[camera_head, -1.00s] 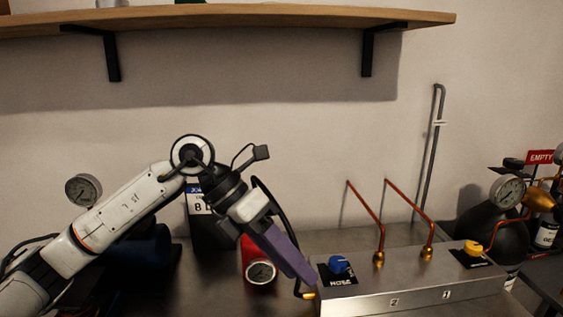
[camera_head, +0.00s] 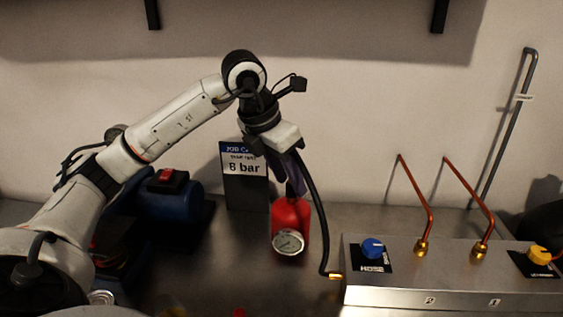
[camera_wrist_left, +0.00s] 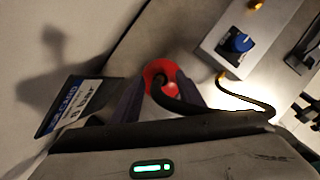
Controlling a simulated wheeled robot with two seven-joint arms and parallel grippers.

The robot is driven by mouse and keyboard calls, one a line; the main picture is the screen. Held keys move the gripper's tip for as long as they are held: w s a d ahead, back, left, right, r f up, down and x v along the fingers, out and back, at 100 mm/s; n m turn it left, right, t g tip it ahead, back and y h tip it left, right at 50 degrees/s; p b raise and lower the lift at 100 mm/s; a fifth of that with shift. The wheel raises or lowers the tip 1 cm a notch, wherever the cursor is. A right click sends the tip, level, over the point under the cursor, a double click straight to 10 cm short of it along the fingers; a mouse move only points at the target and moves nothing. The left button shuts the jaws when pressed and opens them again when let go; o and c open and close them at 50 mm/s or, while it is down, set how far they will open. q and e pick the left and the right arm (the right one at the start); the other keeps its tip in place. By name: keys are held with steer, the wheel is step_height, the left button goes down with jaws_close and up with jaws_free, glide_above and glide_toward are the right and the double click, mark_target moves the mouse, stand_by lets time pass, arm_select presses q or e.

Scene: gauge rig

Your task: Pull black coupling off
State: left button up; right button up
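A red cylinder (camera_head: 291,214) with a round white gauge (camera_head: 288,242) on its front stands on the bench. It also shows as a red disc in the left wrist view (camera_wrist_left: 174,69). A black hose (camera_head: 318,215) arches from its top to a brass fitting (camera_head: 336,276) on the metal box. The black coupling (camera_head: 291,188) seems to be the dark piece at the cylinder's top, mostly hidden by my gripper. My left gripper (camera_head: 290,185) points down there, its purple fingers apart on either side of the hose end; contact cannot be told. My right gripper is out of view.
The metal box (camera_head: 440,297) with a blue knob (camera_head: 372,247), a yellow knob (camera_head: 539,254) and two copper pipes stands at the right. A job card reading 8 bar (camera_head: 245,165) stands behind. A blue machine (camera_head: 170,200) is left of the cylinder.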

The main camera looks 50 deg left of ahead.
arm_select(q)
steer(key=shift+x, duration=1.1)
steer(key=shift+r, duration=0.1)
jaws_close()
